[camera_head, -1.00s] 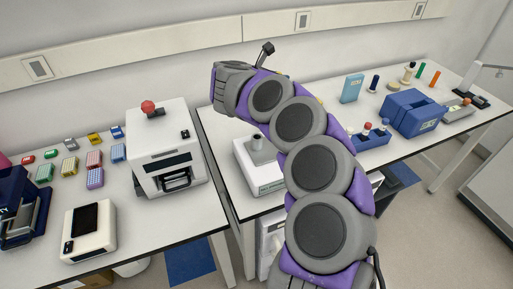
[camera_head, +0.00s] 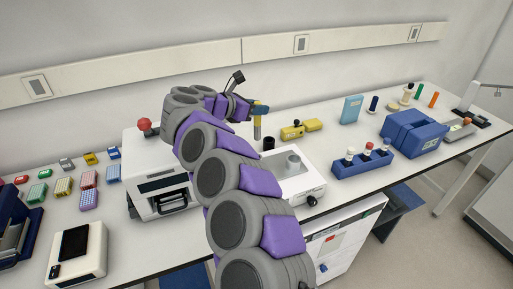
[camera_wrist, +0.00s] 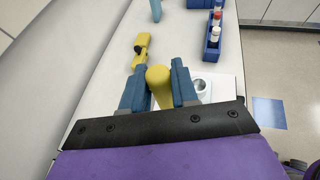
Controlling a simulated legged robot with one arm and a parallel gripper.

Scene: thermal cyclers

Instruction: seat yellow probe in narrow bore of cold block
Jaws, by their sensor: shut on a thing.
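My gripper (camera_head: 260,108) is shut on the yellow probe (camera_head: 257,130), which hangs roughly upright below the blue fingertips. In the wrist view the probe's rounded yellow end (camera_wrist: 158,76) shows between the two blue fingers. A white block unit (camera_head: 300,188) stands on the bench below, with a small dark collar (camera_head: 268,144) at its back left and a wider grey cylinder (camera_head: 292,165) nearer the front. The probe is above and slightly left of the dark collar, seemingly apart from it. In the wrist view the grey cylinder (camera_wrist: 200,86) shows right of the fingers; the dark collar is hidden.
A yellow tool (camera_head: 302,128) lies behind the white unit. A blue rack (camera_head: 365,163) with several capped vials stands to the right, before a blue box (camera_head: 410,133). A white machine with a red knob (camera_head: 144,125) stands left, partly behind my arm.

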